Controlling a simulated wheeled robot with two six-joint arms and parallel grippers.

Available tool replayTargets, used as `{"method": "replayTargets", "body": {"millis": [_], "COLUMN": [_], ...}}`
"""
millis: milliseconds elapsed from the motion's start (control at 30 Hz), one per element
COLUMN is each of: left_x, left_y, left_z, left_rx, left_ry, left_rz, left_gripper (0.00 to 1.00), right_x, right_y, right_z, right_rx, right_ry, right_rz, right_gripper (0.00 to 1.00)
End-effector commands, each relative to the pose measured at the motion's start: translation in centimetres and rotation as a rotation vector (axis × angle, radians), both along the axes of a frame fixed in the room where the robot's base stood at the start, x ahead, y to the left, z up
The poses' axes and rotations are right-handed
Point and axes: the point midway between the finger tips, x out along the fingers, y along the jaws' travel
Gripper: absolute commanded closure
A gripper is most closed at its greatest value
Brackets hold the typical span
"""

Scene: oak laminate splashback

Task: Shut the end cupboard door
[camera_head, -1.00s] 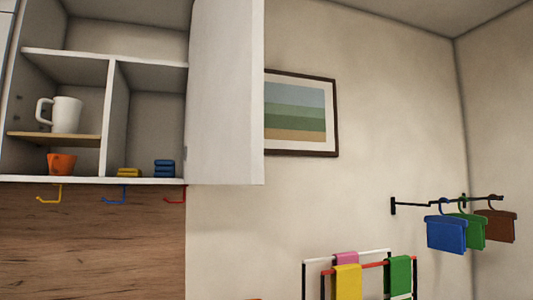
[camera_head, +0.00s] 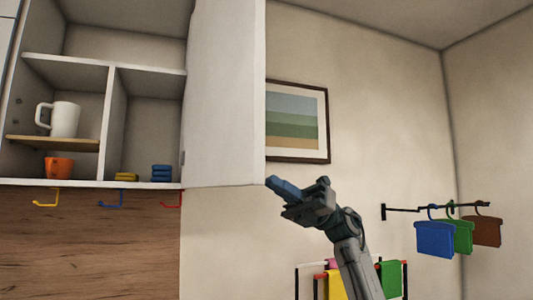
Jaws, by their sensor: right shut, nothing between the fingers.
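The end cupboard door (camera_head: 225,100) is a white panel standing open at the right side of the wall cupboard (camera_head: 110,70). Its free edge points out to the right and towards me, and the shelves inside are in plain view. My right gripper (camera_head: 274,186) is shut and empty. Its blue-tipped fingers are at the door's lower right corner, just outside the free edge. I cannot tell whether they touch the door. My left gripper is not in view.
Inside the cupboard are a white mug (camera_head: 65,119), an orange cup (camera_head: 59,168) and folded yellow (camera_head: 125,177) and blue cloths (camera_head: 161,172). Coloured hooks (camera_head: 112,199) hang below. A framed picture (camera_head: 297,122) and a rail with hanging cloths (camera_head: 435,239) are to the right.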

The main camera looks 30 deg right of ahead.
Motion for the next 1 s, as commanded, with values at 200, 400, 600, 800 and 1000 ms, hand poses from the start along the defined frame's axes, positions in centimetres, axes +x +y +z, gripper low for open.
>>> {"method": "replayTargets", "body": {"millis": [200,400,600,800,1000], "left_x": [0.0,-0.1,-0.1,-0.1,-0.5], "left_y": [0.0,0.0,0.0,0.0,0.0], "left_z": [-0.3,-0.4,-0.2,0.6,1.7], "left_rx": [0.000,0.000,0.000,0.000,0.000], "left_ry": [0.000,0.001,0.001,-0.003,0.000], "left_rz": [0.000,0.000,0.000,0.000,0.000], "left_gripper": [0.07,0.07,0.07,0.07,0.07], "right_x": [-6.6,-9.7,-10.1,-9.6,-9.0], "right_y": [-3.3,-5.5,-4.9,-1.4,3.0], "right_z": [4.0,4.9,5.0,5.1,5.2], "right_rx": [-0.319,-0.473,-0.503,-0.502,-0.501], "right_ry": [-0.206,-0.273,-0.284,-0.284,-0.285], "right_rz": [-0.087,-0.137,-0.144,-0.140,-0.140], "right_gripper": [1.00,1.00,1.00,1.00,1.00]}}
